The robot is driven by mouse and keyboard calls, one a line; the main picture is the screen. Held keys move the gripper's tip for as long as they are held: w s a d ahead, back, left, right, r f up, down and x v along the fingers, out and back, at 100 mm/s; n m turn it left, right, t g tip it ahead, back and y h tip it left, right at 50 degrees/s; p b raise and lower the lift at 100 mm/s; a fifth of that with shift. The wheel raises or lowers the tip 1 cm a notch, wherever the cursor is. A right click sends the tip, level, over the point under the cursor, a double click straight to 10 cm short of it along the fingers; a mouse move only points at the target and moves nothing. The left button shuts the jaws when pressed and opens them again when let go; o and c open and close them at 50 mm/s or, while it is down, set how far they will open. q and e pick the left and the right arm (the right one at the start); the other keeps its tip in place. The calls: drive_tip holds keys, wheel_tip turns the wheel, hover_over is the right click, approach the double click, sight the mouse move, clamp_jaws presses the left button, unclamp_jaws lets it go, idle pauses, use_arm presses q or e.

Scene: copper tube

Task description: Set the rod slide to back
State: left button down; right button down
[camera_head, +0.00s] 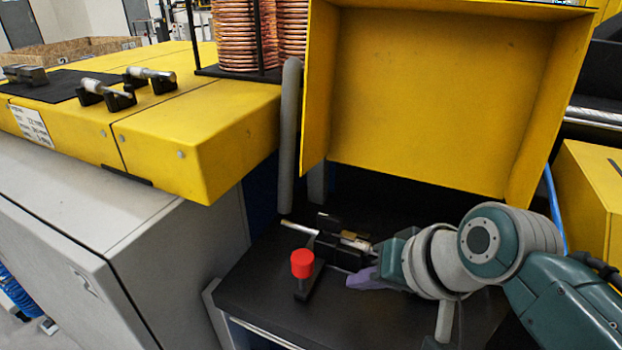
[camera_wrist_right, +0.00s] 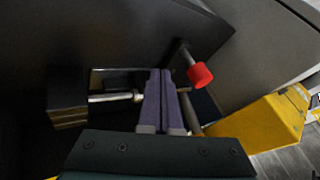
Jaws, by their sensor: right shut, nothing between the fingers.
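The rod slide is a thin metal rod (camera_head: 300,228) running through black blocks (camera_head: 340,250) on the black worktop. In the right wrist view a silver rod (camera_wrist_right: 112,97) with a rounded end juts from a black block (camera_wrist_right: 68,98). My right gripper (camera_head: 358,279) has purple fingers pressed together, beside the slide in the head view. In the right wrist view the shut fingers (camera_wrist_right: 161,74) lie just right of the rod's rounded end, empty. I cannot tell whether they touch it. My gripper and forearm hide part of the slide's right side. My left gripper is out of view.
A red knob (camera_head: 302,262) on a short post stands in front of the slide; it also shows in the right wrist view (camera_wrist_right: 201,74). A raised yellow cover (camera_head: 430,100) is behind. A yellow machine top (camera_head: 200,140) is at left. The worktop's front is clear.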

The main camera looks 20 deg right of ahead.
drive_tip(key=shift+p+v, duration=0.4)
drive_tip(key=shift+v, duration=2.15)
